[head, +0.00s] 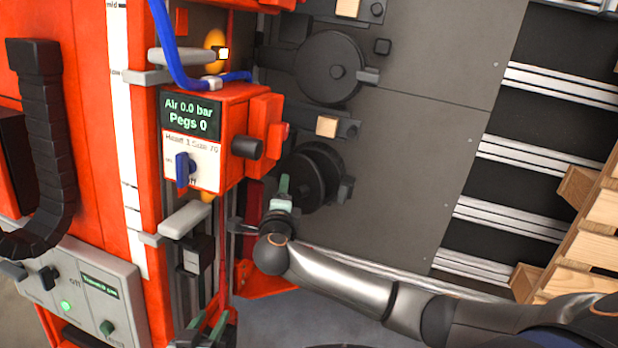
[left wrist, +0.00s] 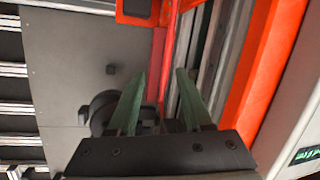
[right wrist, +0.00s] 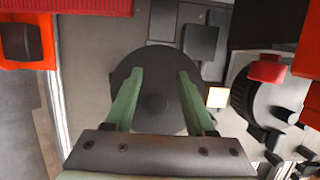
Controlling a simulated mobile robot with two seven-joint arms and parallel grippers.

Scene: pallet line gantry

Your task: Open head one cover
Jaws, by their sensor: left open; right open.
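The orange head box (head: 205,135) carries a screen reading "Air 0.0 bar, Pegs 0" and a "Head 1" label with a blue knob (head: 183,170). Two round dark discs show to its right: an upper one (head: 328,68) and a lower one (head: 318,172). I cannot tell for sure which part is head one's cover. My right gripper (head: 281,190) is open by the lower disc; in the right wrist view a round dark disc (right wrist: 153,72) lies beyond its spread fingers, apparently untouched. My left gripper (head: 208,325) is open and empty, low beside the orange column.
Grey levers (head: 185,219) and a blue hose (head: 172,60) stick out from the column. A control panel (head: 70,290) with a green light is at lower left, below a black cable chain (head: 50,150). Wooden pallet slats (head: 600,208) stand at right.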

